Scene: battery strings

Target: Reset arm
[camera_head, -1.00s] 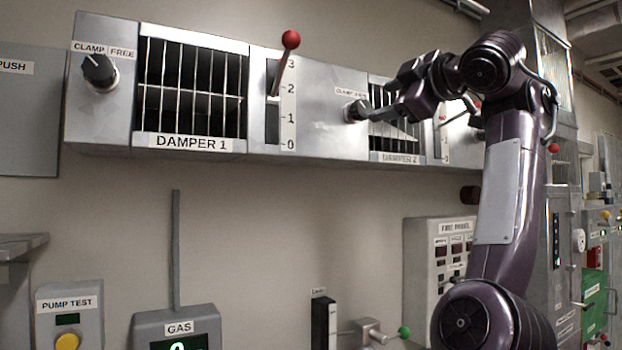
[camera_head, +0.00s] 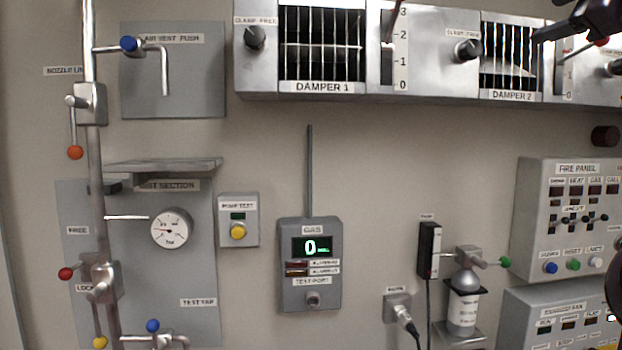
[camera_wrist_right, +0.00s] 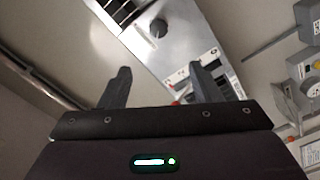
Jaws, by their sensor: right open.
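My right gripper (camera_head: 548,33) shows at the top right of the head view, in front of the top of the Damper 2 grille (camera_head: 507,72). Only its end and part of the dark arm show. A red-balled lever (camera_head: 602,41) is just below my arm. My left gripper is not in view.
Damper 1 (camera_head: 322,50) is at the top centre. A gas meter (camera_head: 311,272) reading 0 hangs below it. Pipes with coloured valve handles (camera_head: 95,145) stand at the left. A fire panel (camera_head: 574,220) is at the right.

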